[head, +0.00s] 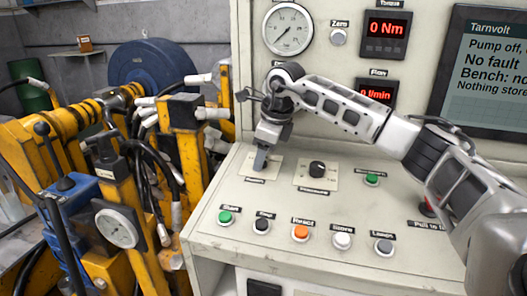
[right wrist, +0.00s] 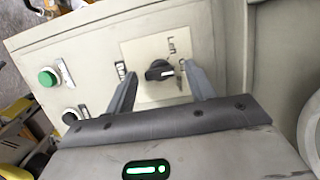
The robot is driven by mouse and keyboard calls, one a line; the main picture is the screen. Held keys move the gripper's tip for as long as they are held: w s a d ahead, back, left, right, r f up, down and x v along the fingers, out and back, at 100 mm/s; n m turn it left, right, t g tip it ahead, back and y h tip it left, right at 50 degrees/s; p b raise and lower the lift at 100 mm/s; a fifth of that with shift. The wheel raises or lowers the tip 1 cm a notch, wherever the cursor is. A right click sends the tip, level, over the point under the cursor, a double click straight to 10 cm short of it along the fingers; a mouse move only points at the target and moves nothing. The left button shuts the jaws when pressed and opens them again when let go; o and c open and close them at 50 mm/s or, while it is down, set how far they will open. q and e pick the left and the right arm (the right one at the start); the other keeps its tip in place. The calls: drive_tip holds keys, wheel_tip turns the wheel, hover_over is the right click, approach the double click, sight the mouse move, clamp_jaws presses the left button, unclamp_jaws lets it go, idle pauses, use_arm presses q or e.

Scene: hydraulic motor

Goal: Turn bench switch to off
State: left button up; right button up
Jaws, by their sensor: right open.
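The bench switch is a black rotary knob (right wrist: 158,70) on a square cream plate with small printed labels, seen in the right wrist view. Its grip lies roughly sideways in that picture; I cannot read its marks surely. In the head view its plate (head: 272,163) shows at the left of the sloping desk, and the knob is hidden behind my right gripper (head: 261,161). The right gripper points down at the plate. In the right wrist view its open fingers stand on either side of the knob, with gaps showing. My left gripper is not in view.
Another black knob (head: 317,169) sits just right. A row of buttons, green (head: 225,216) to grey, runs along the front. A gauge (head: 287,29), red displays (head: 387,27) and a screen (head: 485,75) are on the upright panel. Yellow machinery (head: 125,190) crowds the left.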

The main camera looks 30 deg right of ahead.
drive_tip(key=shift+r, duration=0.1)
drive_tip(key=shift+s+r, duration=0.1)
drive_tip(key=shift+r, duration=0.15)
drive_tip(key=b+v, duration=0.1)
drive_tip(key=v, duration=1.4)
drive_tip(key=shift+r, duration=0.2)
drive_tip(key=shift+f, duration=0.1)
